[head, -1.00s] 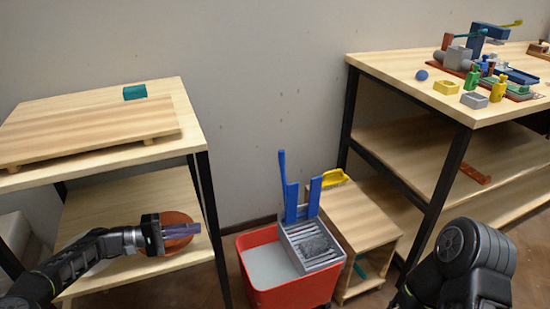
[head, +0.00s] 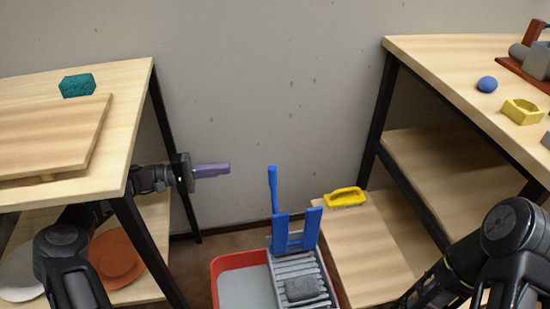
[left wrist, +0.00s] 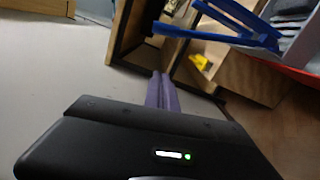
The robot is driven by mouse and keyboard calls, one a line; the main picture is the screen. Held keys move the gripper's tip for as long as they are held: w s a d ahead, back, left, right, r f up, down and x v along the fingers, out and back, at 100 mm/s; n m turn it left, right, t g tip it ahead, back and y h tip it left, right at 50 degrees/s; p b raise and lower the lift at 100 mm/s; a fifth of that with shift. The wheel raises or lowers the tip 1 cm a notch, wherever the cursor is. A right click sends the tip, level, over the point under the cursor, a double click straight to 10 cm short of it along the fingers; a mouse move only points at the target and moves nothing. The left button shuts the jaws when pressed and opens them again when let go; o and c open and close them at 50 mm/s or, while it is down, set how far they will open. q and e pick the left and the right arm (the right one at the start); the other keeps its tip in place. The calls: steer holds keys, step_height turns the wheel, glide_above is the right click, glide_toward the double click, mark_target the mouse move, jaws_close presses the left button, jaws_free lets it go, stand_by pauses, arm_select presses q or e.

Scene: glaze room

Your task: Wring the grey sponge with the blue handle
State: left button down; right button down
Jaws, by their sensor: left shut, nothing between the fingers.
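The grey sponge (head: 301,288) lies on the slatted grey wringer (head: 318,265), which sits over a red bucket (head: 219,266) at the bottom centre of the head view. The blue handle (head: 273,190) stands upright at the wringer's back left. My left gripper (head: 226,169), with purple fingers, is shut and empty, up and to the left of the handle and apart from it. In the left wrist view the blue handle (left wrist: 205,37) and its frame show at the upper right, beyond the purple fingertips (left wrist: 160,76). My right gripper is not in view; only part of that arm shows.
A wooden table (head: 135,85) with a teal sponge (head: 77,86) stands left. A brown plate (head: 116,258) lies on its shelf below. A low wooden stand (head: 365,265) with a yellow brush (head: 345,197) is right of the bucket. A workbench (head: 430,55) stands far right.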

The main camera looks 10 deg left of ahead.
arm_select(q)
steer(key=shift+s, duration=0.1)
steer(key=d+b, duration=0.1)
steer(key=d, duration=1)
steer(key=shift+d+r, duration=0.3)
steer(key=shift+r, duration=0.1)
stand_by(0.3)
